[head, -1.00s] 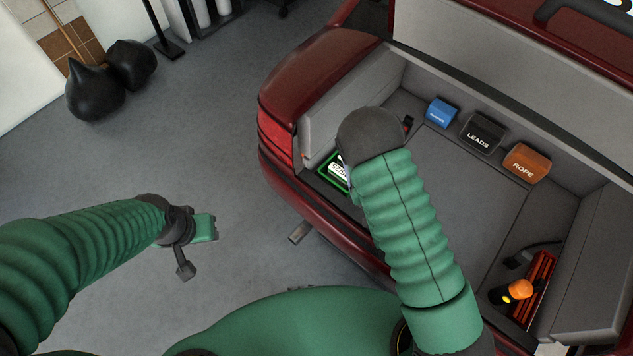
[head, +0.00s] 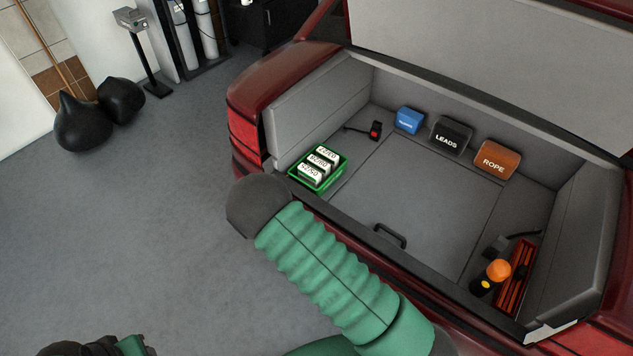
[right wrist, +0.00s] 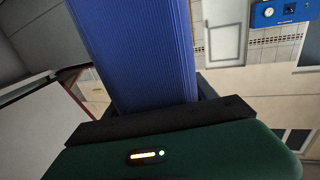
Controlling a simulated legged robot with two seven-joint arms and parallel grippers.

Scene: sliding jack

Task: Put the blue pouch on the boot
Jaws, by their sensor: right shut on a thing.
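In the right wrist view my right gripper (right wrist: 165,118) is shut on a ribbed blue thing, which I take to be the blue pouch (right wrist: 140,55); only part of it shows. In the head view my right arm ends in a dark rounded part (head: 257,210) outside the boot's rear edge, at its left corner. That gripper and the pouch are hidden there. The open boot (head: 420,190) has a grey floor with clear space in the middle. My left gripper (head: 132,346) is partly cut off at the bottom left, so its jaws cannot be read.
A green tray of white packs (head: 318,170) stands at the boot's left. A small blue block (head: 409,120), a black LEADS bag (head: 451,137) and an orange ROPE bag (head: 496,160) line the back. A torch (head: 490,278) and red tray (head: 515,283) lie at the right.

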